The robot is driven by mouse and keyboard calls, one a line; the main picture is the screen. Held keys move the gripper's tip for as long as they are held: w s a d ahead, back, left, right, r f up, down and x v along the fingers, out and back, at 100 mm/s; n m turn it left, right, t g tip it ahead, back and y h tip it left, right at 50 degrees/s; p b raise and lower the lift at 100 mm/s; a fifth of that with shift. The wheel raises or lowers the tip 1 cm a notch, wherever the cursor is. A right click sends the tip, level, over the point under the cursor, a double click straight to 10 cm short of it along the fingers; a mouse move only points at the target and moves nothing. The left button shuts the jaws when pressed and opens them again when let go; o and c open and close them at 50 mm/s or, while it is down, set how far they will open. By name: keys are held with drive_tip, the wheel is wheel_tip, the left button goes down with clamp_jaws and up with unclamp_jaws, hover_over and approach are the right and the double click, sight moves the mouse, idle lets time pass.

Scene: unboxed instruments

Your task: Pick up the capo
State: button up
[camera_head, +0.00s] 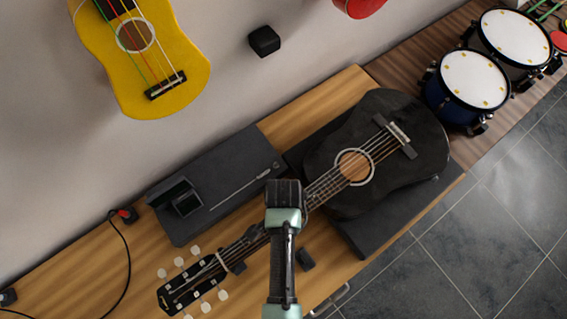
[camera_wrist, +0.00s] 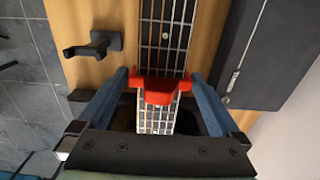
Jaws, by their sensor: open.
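The capo, which I take to be the red U-shaped piece (camera_wrist: 160,90), sits across the fretboard of the black acoustic guitar (camera_head: 425,135) in the wrist view. My gripper (camera_wrist: 162,76) is open, with one blue finger on each side of the capo and the guitar neck (camera_wrist: 165,35). I cannot tell whether the fingers touch the capo. In the head view my arm hides the capo and the fingers, over the guitar's neck. The guitar lies on its back, headstock (camera_head: 190,286) to the lower left.
A black hook-like holder (camera_wrist: 95,45) is beside the neck in the wrist view. A flat black case (camera_head: 225,180) lies on the wooden bench (camera_head: 90,270) behind the guitar. Drums (camera_head: 470,82) stand at the upper right. A yellow guitar (camera_head: 180,75) hangs on the wall.

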drive_tip(key=shift+f, duration=0.1)
drive_tip(key=c, duration=1.1)
drive_tip(key=shift+o, duration=0.2)
